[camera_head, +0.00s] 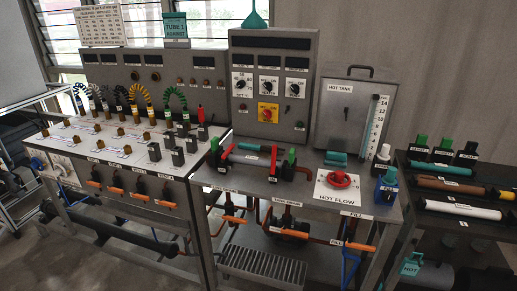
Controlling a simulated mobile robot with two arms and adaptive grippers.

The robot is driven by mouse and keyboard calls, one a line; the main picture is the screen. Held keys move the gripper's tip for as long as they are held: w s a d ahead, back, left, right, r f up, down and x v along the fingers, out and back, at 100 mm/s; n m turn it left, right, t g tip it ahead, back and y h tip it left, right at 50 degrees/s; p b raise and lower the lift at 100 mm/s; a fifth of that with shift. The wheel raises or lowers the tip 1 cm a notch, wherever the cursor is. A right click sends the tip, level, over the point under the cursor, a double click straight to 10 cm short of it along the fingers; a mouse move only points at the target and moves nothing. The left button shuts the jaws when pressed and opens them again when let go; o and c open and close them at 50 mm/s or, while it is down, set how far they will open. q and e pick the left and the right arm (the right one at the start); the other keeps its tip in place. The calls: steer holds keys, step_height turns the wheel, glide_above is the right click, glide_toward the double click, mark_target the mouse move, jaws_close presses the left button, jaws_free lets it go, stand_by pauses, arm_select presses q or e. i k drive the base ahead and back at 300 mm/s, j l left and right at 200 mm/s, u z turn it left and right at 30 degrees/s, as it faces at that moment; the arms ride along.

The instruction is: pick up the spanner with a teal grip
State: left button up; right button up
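I cannot make out a spanner for certain. A short teal bar (249,147) lies near the back of the middle bench, behind a grey horizontal pipe (250,160); it may be a grip, but it is too small to tell. Another teal piece (336,157) lies on the same bench at the foot of the hot tank panel (347,115). Neither of my grippers is in view.
A red valve wheel (339,179) sits on a white plate at the bench's front right. A blue-bodied fitting (387,185) stands at the corner. Orange levers (230,220) stick out below the bench front. A dark rack (460,190) with rods stands at right.

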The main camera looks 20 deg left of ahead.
mark_target(243, 145)
steer(key=j+z, duration=0.25)
steer(key=z, duration=0.15)
steer(key=i+j+z, duration=0.1)
steer(key=j+z, duration=0.2)
steer(key=z, duration=0.15)
steer(key=j+z, duration=0.25)
steer(key=z, duration=0.15)
